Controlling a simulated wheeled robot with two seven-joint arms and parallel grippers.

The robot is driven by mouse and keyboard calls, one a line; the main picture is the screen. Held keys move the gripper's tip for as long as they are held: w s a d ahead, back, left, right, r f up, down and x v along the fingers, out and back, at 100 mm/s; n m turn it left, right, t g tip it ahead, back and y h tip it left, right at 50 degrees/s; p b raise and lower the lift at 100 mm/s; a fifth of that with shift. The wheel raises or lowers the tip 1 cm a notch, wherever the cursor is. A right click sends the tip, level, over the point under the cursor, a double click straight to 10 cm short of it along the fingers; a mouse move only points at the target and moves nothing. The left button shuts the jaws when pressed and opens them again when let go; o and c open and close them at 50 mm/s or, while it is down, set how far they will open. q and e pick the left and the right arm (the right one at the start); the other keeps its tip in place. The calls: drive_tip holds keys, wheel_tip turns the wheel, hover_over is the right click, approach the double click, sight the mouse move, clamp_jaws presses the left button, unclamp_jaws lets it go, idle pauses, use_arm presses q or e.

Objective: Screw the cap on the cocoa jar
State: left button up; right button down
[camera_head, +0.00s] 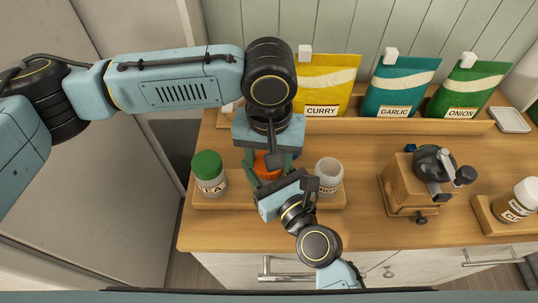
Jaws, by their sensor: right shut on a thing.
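An orange round thing (266,162), which looks like a cap, shows between my two grippers above the front wooden tray. Whatever is under it is hidden. My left gripper (267,172) points down from above, with a finger on each side of the orange thing; I cannot tell whether they touch it. My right gripper (262,184) comes in from the front and is shut at the same spot; its fingertips and what they hold are mostly hidden. A pale jar without a lid (328,172) stands upright just to the right. Its label is partly hidden, so I cannot tell which jar is the cocoa jar.
A green-lidded jar (209,173) stands left on the tray (213,203). A grinder (418,180) and a white-capped jar (520,198) stand to the right. Curry (328,85), garlic (400,87) and onion (466,90) packets line the back.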

use_arm(q)
drive_tip(key=shift+m, duration=0.7)
drive_tip(key=o, duration=1.1)
drive_tip(key=shift+d+r, duration=0.15)
drive_tip(key=shift+r, duration=0.3)
wheel_tip(320, 180, up, 4)
drive_tip(key=shift+f, duration=0.15)
drive_tip(key=o, duration=0.5)
drive_tip(key=shift+o, duration=0.2)
